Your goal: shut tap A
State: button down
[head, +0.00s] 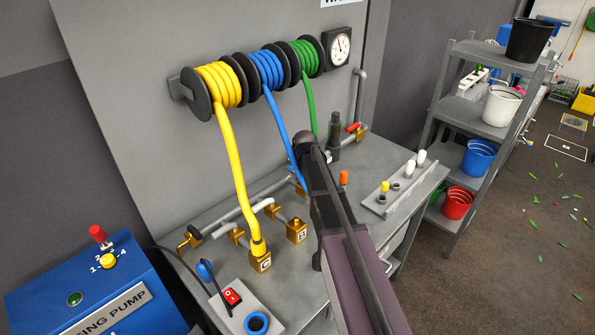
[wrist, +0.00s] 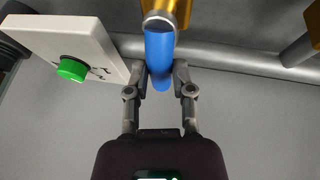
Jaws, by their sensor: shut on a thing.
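In the wrist view, my gripper (wrist: 160,75) is shut on a blue bar-shaped handle (wrist: 158,50), one finger on each side. The handle's upper end has a metal ring and meets a brass fitting (wrist: 180,10). No letter shows on this fitting, so I cannot read whether it is tap A. In the head view, my arm hides the gripper and the handle. Brass blocks at the bench's left carry letters: one at the yellow hose's end (head: 260,262) seems to read C, another (head: 297,231) seems to read B.
A white box with a green button (wrist: 72,68) stands close left of my gripper. A grey pipe (wrist: 225,55) runs behind the handle. Yellow (head: 238,190), blue (head: 279,130) and green (head: 309,100) hoses hang from reels. A blue pump box (head: 140,270) stands left.

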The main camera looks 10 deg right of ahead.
jog(key=shift+d, duration=0.1)
jog(key=shift+n, duration=0.3)
jog(key=shift+s+a+n+g+y, duration=0.1)
jog(key=shift+s+n+g+y, duration=0.75)
jog(key=shift+n, duration=2.05)
jog(key=shift+s+a+n+g+y, duration=0.1)
jog(key=shift+s+n+g+y, duration=0.7)
jog(key=shift+n, duration=2.1)
jog(key=shift+s+a+n+g+y, duration=0.1)
jog(key=shift+s+n+g+y, duration=0.75)
jog(key=shift+n, duration=2.05)
jog(key=shift+w+g+h, duration=0.35)
jog(key=shift+g+h, duration=0.05)
jog(key=shift+c, duration=2.4)
grip_release()
jog(key=shift+d, duration=0.1)
